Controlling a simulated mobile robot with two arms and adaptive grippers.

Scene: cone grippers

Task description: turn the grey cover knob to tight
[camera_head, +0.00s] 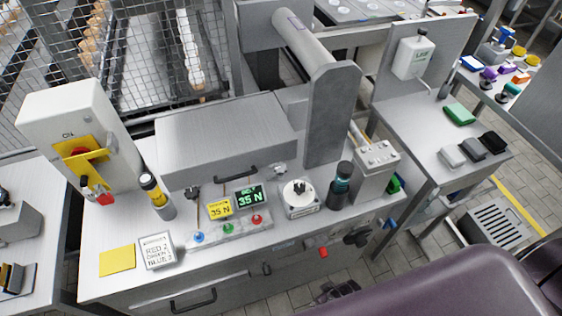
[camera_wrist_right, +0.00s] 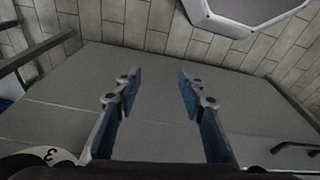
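A small grey knob (camera_head: 280,168), which looks like the cover knob, sits on the bench top by the front right of the grey cover box (camera_head: 225,135). Any tight marking on it is too small to read. My right gripper shows in the right wrist view (camera_wrist_right: 155,95), open, with two blue-padded fingers apart and nothing between them. The knob is not recognizable there. My left gripper is not in view.
A black rotary knob (camera_head: 356,237) is on the front panel.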

